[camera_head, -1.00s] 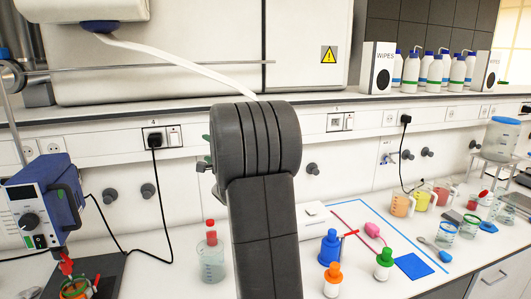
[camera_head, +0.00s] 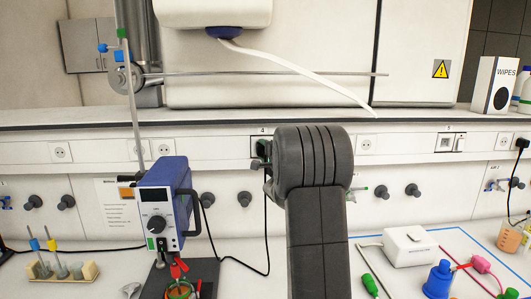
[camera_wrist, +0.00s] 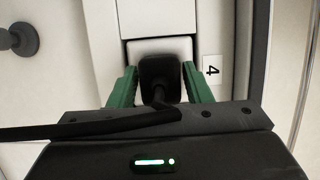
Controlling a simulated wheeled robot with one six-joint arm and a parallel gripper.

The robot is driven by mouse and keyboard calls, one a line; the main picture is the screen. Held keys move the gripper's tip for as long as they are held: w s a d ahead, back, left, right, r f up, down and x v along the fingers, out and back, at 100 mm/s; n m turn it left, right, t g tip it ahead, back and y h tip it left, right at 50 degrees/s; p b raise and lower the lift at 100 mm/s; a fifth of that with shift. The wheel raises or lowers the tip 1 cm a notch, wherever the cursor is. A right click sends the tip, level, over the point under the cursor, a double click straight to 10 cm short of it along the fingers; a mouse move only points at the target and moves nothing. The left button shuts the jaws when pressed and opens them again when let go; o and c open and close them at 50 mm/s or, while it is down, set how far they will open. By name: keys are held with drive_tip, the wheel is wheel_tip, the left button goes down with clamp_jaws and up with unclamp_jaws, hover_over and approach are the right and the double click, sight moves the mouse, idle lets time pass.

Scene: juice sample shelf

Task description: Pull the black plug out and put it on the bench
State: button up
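The black plug (camera_wrist: 160,72) sits at a white wall socket marked 4 in the wrist view. My gripper (camera_wrist: 160,78) has its green fingers on the left and right sides of the plug, very close to it. I cannot tell whether they press on it. In the head view my gripper (camera_head: 263,151) is at the socket, and its wrist hides most of the plug. The plug's black cable (camera_head: 267,225) hangs down from there to the white bench (camera_head: 245,283).
A blue power supply (camera_head: 165,205) stands left of the cable. Wall knobs (camera_head: 244,199) stick out below the sockets. Some bench shows around the cable.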

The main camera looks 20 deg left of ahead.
drive_tip(key=c, duration=0.8)
drive_tip(key=shift+c, duration=0.2)
drive_tip(key=shift+s+d, duration=0.2)
drive_tip(key=shift+s, duration=0.15)
drive_tip(key=shift+s+d, duration=0.15)
drive_tip(key=shift+s, duration=0.15)
drive_tip(key=shift+s+d+r, duration=0.1)
drive_tip(key=shift+s+d, duration=0.2)
drive_tip(key=shift+s, duration=0.35)
drive_tip(key=shift+s+d, duration=0.3)
drive_tip(key=shift+s, duration=0.45)
drive_tip(key=shift+d, duration=0.1)
